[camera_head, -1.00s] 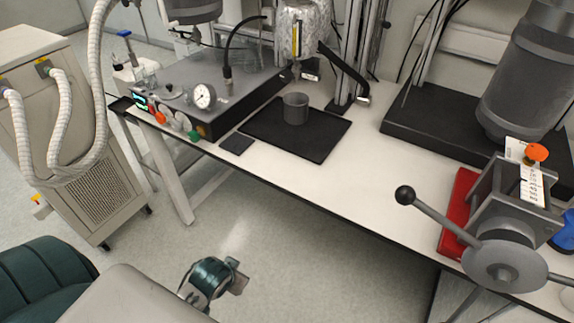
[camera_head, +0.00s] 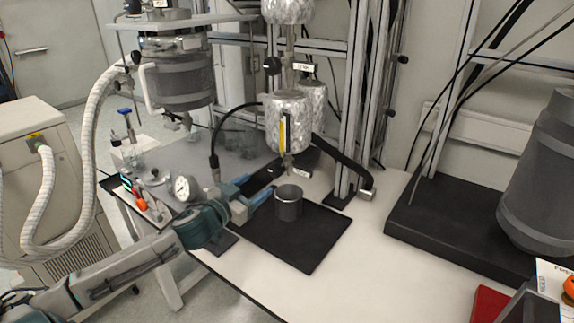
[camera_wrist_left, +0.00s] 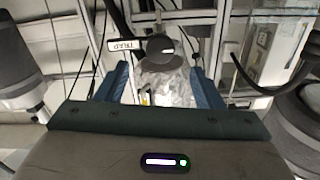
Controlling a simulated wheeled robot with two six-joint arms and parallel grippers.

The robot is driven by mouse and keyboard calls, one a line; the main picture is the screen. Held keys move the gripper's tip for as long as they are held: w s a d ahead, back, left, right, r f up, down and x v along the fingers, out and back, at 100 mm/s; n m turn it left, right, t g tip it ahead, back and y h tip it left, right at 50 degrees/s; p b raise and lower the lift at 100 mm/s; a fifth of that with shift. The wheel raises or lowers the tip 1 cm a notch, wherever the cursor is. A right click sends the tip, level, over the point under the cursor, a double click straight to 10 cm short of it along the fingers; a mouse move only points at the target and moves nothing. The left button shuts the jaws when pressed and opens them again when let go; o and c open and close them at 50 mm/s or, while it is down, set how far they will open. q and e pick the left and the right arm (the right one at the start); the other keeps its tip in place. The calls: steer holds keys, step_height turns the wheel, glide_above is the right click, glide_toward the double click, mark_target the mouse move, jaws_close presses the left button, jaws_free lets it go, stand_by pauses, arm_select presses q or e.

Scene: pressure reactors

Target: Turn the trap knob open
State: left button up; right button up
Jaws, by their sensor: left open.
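The trap knob is a round black knob (camera_head: 272,66) on the rig, beside a small white label (camera_head: 303,68) and between two foil-wrapped vessels. In the left wrist view the dark knob (camera_wrist_left: 160,47) lies ahead, between the lines of my fingers, with the label (camera_wrist_left: 122,44) reading TRAP upside down. My left gripper (camera_head: 256,189) is open and empty, well below the knob and just left of the metal beaker (camera_head: 288,204). Its blue fingers are spread in the left wrist view (camera_wrist_left: 160,88). My right gripper is not in view.
The lower foil-wrapped vessel (camera_head: 290,122) hangs above the beaker and black mat (camera_head: 318,240). A gauge (camera_head: 186,188) and black hose (camera_head: 214,145) are close to my left arm. A metal upright (camera_head: 352,110) stands right of the rig.

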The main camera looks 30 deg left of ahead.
mark_target(273, 171)
arm_select(q)
steer(key=w, duration=0.4)
steer(key=shift+w+d+r+p, duration=0.2)
steer(key=shift+r+p, duration=0.1)
steer(key=shift+p, duration=0.05)
steer(key=w, duration=0.4)
steer(key=shift+w+d, duration=0.2)
steer(key=shift+w, duration=0.45)
steer(key=shift+f, duration=0.1)
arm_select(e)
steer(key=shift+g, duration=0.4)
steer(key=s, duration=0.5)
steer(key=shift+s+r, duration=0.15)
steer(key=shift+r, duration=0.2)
